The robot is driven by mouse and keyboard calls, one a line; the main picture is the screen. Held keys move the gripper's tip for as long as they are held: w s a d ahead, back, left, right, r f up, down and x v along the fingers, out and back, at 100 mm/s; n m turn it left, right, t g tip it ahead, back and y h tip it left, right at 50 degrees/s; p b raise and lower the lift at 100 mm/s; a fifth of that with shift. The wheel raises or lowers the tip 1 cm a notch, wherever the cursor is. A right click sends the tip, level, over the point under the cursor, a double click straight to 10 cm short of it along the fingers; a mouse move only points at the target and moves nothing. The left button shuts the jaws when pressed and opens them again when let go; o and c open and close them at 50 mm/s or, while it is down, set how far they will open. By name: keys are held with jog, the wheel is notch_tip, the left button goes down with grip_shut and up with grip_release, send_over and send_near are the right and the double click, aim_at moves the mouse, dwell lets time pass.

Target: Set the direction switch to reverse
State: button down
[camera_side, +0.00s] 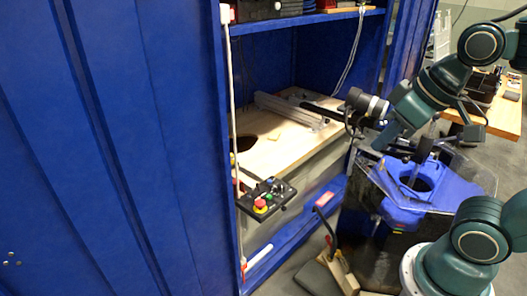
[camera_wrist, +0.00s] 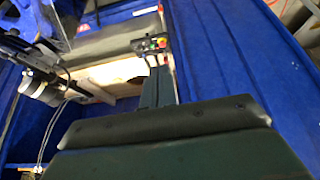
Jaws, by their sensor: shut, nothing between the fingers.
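The black control box (camera_side: 284,196) sticks out at the front edge of the blue cabinet. It carries a red button on a yellow base (camera_side: 260,206), a green button and several small dark controls. I cannot tell which control is the direction switch or how it is set. In the wrist view the box (camera_wrist: 146,45) is small, near the top, beyond my gripper. My gripper (camera_side: 377,146) is right of the box and well apart from it. In the wrist view my gripper (camera_wrist: 158,72) is a narrow dark green shape pointing towards the box, shut and empty.
A grey and black cylinder (camera_side: 368,106) on a dark bar stands close to my wrist, with a cable. A wooden board (camera_side: 285,145) with a hole lies inside the cabinet. A blue unit with a clear sheet (camera_side: 460,170) stands below my arm. A white pole (camera_side: 231,100) rises left of the box.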

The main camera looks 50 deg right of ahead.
jog(key=w+r+g, duration=0.1)
jog(key=w+r, duration=0.1)
jog(key=w, duration=1.1)
jog(key=n+g, duration=0.2)
send_over(258, 188)
jog(key=s+a, duration=0.2)
jog(key=s+f+x, duration=0.1)
jog(key=s+x, duration=0.2)
jog(key=x, duration=1)
jog(key=w+d+f, duration=0.1)
jog(key=w+f, duration=0.2)
jog(key=f, duration=0.4)
jog(key=w+d+f+g, duration=0.1)
jog(key=w+f, duration=0.3)
jog(key=f, duration=0.3)
jog(key=shift+f+y, duration=0.2)
jog(key=shift+y, duration=0.2)
jog(key=shift+w, duration=0.1)
jog(key=f, duration=0.3)
jog(key=w+f, duration=0.1)
jog(key=f, duration=0.6)
jog(key=shift+w+a, duration=0.15)
jog(key=shift+a, duration=0.2)
jog(key=shift+s+d+r, duration=0.15)
jog(key=shift+s, duration=0.5)
jog(key=shift+s+d+r, duration=0.1)
jog(key=shift+s+r, duration=0.05)
jog(key=shift+s, duration=0.45)
jog(key=shift+s+d+r, duration=0.15)
jog(key=shift+s, duration=0.5)
